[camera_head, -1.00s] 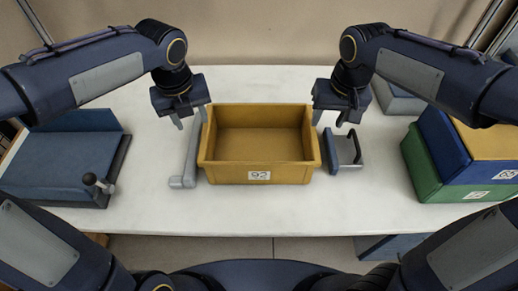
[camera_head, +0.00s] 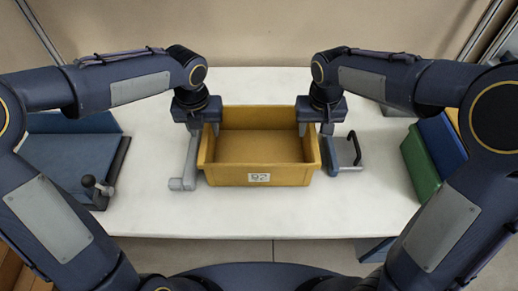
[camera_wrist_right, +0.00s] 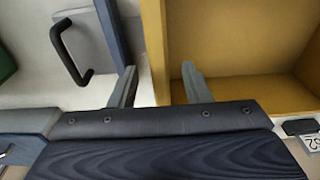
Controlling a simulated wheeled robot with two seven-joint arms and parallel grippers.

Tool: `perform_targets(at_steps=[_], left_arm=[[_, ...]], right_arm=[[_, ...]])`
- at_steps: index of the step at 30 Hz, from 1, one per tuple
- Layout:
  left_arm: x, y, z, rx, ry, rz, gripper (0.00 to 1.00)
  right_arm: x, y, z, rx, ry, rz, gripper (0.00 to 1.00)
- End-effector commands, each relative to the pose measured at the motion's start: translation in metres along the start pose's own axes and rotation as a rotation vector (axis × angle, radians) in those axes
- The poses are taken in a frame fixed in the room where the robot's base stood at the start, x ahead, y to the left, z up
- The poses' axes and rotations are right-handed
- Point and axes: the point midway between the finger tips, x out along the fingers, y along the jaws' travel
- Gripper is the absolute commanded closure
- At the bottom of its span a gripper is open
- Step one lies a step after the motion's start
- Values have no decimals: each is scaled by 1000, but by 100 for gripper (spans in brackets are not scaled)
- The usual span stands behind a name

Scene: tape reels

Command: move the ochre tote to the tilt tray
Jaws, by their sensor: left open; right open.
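The ochre tote (camera_head: 259,179), an empty open box with a "92" label on its front, stands on the white table between my two arms. My left gripper (camera_head: 207,130) is open at the tote's left wall. My right gripper (camera_head: 317,130) is open at its right wall. In the right wrist view the open fingers of the right gripper (camera_wrist_right: 158,88) sit either side of the tote's wall (camera_wrist_right: 155,40), one inside and one outside. The tilt tray, seemingly the blue sloped tray (camera_head: 72,155) with a knobbed lever (camera_head: 95,184), is at the table's left.
A grey bracket-like piece (camera_head: 188,165) stands close by the tote's left side. A grey block with a black handle (camera_head: 353,148) is close on its right. A green bin (camera_head: 421,165) and a blue bin (camera_head: 440,143) stand at the right. The table in front of the tote is clear.

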Motion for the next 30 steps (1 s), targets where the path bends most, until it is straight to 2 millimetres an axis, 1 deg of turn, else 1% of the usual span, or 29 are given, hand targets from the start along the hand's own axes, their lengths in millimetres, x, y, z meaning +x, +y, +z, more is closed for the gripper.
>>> perform_targets(at_steps=[1, 6, 16, 17, 26, 27, 30], left_arm=[[7, 0, 0, 0, 3, 1, 56], [20, 0, 0, 0, 1, 0, 56], [23, 0, 0, -1, -1, 0, 56], [23, 0, 0, -1, -1, 0, 59], [23, 0, 0, -1, -1, 0, 98], [23, 0, 0, -1, -1, 0, 100], [23, 0, 0, -1, -1, 0, 100]], right_arm=[[7, 0, 0, 0, -3, 1, 56], [21, 0, 0, 1, -2, 1, 56], [24, 0, 0, 1, 0, 0, 56], [23, 0, 0, 1, 0, 0, 59], [23, 0, 0, 0, 0, 0, 98], [23, 0, 0, 0, 1, 0, 100], [23, 0, 0, 0, 1, 0, 100]])
